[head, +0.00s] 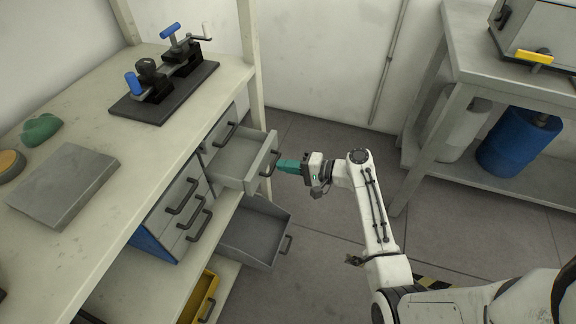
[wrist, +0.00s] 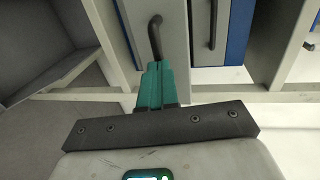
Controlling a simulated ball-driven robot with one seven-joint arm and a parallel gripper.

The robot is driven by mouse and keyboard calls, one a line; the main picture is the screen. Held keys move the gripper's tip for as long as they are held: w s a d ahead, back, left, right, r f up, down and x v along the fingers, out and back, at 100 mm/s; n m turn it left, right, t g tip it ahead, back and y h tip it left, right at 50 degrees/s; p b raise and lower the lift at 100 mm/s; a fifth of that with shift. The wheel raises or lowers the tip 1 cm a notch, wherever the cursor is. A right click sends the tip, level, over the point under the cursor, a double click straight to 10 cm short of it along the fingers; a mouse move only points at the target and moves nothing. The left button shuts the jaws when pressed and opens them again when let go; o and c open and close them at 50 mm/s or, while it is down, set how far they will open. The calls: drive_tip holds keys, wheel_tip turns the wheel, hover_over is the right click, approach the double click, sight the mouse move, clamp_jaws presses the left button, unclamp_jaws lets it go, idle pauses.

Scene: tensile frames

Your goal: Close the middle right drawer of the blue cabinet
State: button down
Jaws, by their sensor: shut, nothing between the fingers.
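The blue cabinet (head: 152,246) sits beneath the worktop, its left drawers shut. The middle right drawer (head: 235,160) is pulled out and empty, with a grey front and a dark handle (head: 270,157). My gripper (head: 279,165) has teal fingers, shut with nothing between them, at the drawer's front beside the handle. In the wrist view the fingertips (wrist: 158,66) are close to one end of the dark handle (wrist: 155,38), over the grey drawer front (wrist: 172,22). I cannot tell whether they touch it.
A lower grey drawer (head: 262,232) also stands open, below the middle one. A yellow drawer (head: 199,296) is lower still. A vise-like tool (head: 165,88) and a grey plate (head: 64,184) lie on the worktop. Floor is free between this bench and the right bench (head: 462,82).

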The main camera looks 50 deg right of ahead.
sight(244, 162)
drive_tip(key=b+x, duration=0.1)
drive_tip(key=x, duration=0.3)
drive_tip(key=r+x, duration=0.1)
drive_tip(key=x, duration=0.3)
drive_tip(key=r+b+x, duration=0.1)
drive_tip(key=x, duration=0.3)
drive_tip(key=shift+w+a+b, duration=0.15)
drive_tip(key=shift+w+b, duration=0.2)
drive_tip(key=shift+w, duration=0.15)
drive_tip(key=shift+w+a+r, duration=0.1)
drive_tip(key=shift+w+a, duration=0.05)
drive_tip(key=shift+w, duration=0.2)
drive_tip(key=shift+w+r, duration=0.15)
drive_tip(key=shift+r, duration=0.05)
